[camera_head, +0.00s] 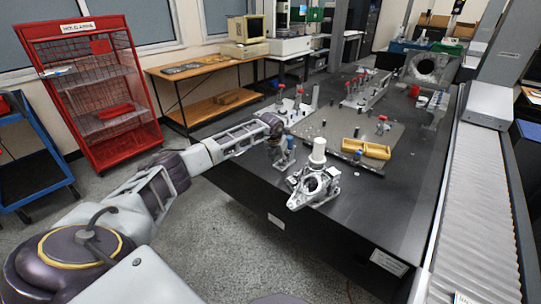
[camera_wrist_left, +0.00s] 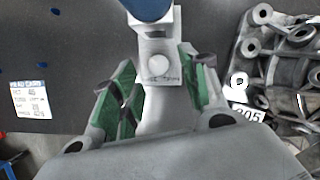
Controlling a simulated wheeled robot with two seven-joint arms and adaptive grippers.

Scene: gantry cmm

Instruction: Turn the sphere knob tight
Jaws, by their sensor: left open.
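A grey metal stand (camera_wrist_left: 157,62) with a blue rounded top (camera_wrist_left: 150,8), cut off by the frame edge, shows in the left wrist view. A small pale round knob sits on the front of its block. My left gripper (camera_wrist_left: 158,80) has green-padded fingers spread on either side of the stand, with the block between them. I cannot tell whether either pad touches it. In the head view my left gripper (camera_head: 281,157) is at the table's near left edge, beside the small blue-topped stand (camera_head: 290,143). My right gripper is not in view.
A metal casting (camera_head: 314,188) lies just right of the stand, with a white cylinder (camera_head: 318,150) behind it. A yellow block (camera_head: 366,148) and several red-topped fixtures stand farther back. The dark table (camera_head: 400,215) is clear toward its front right.

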